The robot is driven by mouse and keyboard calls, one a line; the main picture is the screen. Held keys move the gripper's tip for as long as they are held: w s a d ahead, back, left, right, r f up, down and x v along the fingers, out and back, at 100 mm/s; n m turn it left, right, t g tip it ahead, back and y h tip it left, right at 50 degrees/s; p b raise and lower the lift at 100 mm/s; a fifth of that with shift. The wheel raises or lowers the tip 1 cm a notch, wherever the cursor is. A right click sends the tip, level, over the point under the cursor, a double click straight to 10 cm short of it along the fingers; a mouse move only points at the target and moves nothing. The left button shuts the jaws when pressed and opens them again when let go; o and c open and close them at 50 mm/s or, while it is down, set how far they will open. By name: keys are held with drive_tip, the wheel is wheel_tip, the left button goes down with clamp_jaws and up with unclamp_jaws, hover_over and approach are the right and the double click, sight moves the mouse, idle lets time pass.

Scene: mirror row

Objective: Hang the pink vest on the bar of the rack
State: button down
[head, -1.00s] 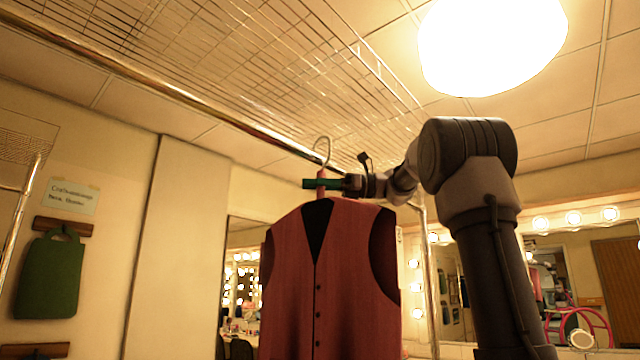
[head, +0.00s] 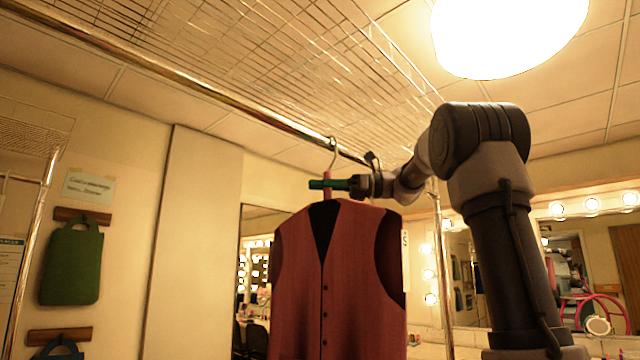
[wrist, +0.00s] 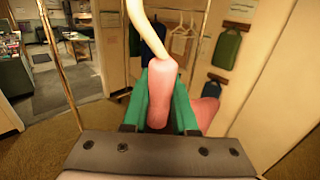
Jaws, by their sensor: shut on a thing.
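The pink vest (head: 350,285) hangs upright on a hanger below my gripper (head: 328,184). My gripper's green fingers are shut on the pink neck of the hanger. In the wrist view the gripper (wrist: 160,98) clasps this pink neck, and the pale hook rises from it out of the top of the picture. In the head view the hook (head: 334,150) stands beside the shiny bar of the rack (head: 215,92) and overlaps it in the picture. I cannot tell whether the hook touches the bar or is over it.
A wire mesh shelf (head: 260,50) lies above the bar. The rack's upright (head: 443,270) stands right of the vest. A green bag (head: 72,265) hangs on the left wall. Lit mirrors (head: 590,205) stand behind on the right.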

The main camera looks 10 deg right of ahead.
drive_tip(key=c, duration=0.6)
unclamp_jaws()
drive_tip(key=o, duration=0.6)
drive_tip(key=shift+d, duration=0.15)
drive_tip(key=s+d, duration=0.2)
drive_tip(key=d, duration=0.9)
drive_tip(key=shift+d, duration=0.3)
idle(0.4)
